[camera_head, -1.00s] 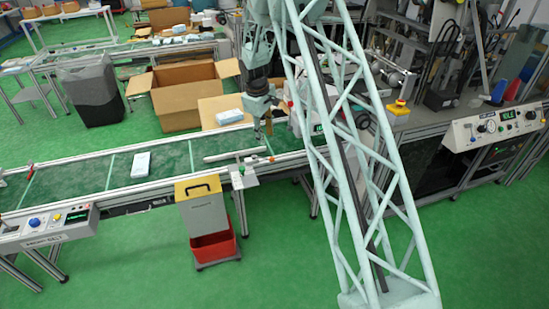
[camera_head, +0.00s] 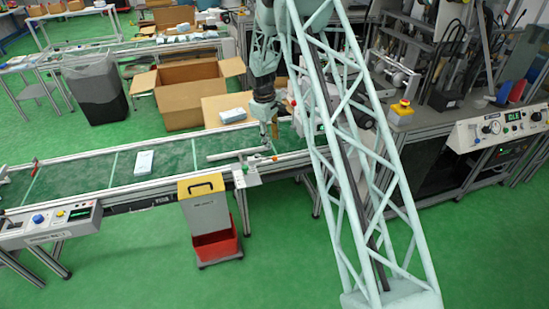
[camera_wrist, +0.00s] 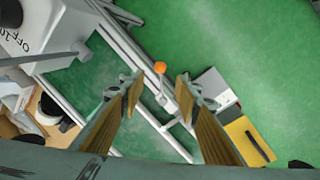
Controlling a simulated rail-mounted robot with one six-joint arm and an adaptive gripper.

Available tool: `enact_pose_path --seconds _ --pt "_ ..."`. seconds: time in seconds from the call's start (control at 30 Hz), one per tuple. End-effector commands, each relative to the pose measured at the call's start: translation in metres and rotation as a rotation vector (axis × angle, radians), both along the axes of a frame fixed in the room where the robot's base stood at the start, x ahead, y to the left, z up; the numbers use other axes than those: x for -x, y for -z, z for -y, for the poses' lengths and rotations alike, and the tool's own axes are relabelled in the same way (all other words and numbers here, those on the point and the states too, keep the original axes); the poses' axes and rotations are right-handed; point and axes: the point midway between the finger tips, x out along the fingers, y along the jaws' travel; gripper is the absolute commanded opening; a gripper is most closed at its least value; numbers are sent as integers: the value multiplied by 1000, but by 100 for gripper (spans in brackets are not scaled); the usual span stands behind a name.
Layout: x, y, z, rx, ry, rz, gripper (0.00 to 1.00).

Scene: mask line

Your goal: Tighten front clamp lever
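The front clamp lever (camera_wrist: 161,88) is a thin grey arm with an orange ball knob (camera_wrist: 160,67). In the wrist view it appears between my open fingers, with its base at the conveyor rail; whether they touch it cannot be told. My gripper (camera_wrist: 158,87) has two tan-padded fingers spread apart, with nothing held. In the head view my gripper (camera_head: 274,134) points down over the right part of the conveyor. The clamp (camera_head: 245,174) shows at the conveyor's front rail, left of and nearer than the gripper; its lever is too small there to read clearly.
The green conveyor (camera_head: 75,180) carries a pale mask pack (camera_head: 143,161). A grey bin with a yellow top (camera_head: 201,188) and red tray (camera_head: 215,246) stands before the front rail. An open cardboard box (camera_head: 190,105) is behind. A control panel (camera_head: 497,127) is at right.

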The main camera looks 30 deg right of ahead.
Motion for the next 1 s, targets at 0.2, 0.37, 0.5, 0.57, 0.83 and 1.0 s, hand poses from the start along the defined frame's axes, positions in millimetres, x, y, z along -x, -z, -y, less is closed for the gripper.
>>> enact_pose_path --seconds 0.2,0.37,0.5,0.57,0.83,1.0 --pt "-1 25 4 -1 0 -3 30" --pt "-3 46 7 -1 0 -3 30" --pt "-5 63 10 -1 0 -2 30" --pt "-6 71 11 -1 0 -2 30" --pt "-9 103 16 -1 0 -2 30" --pt "-11 116 19 -1 0 0 30"
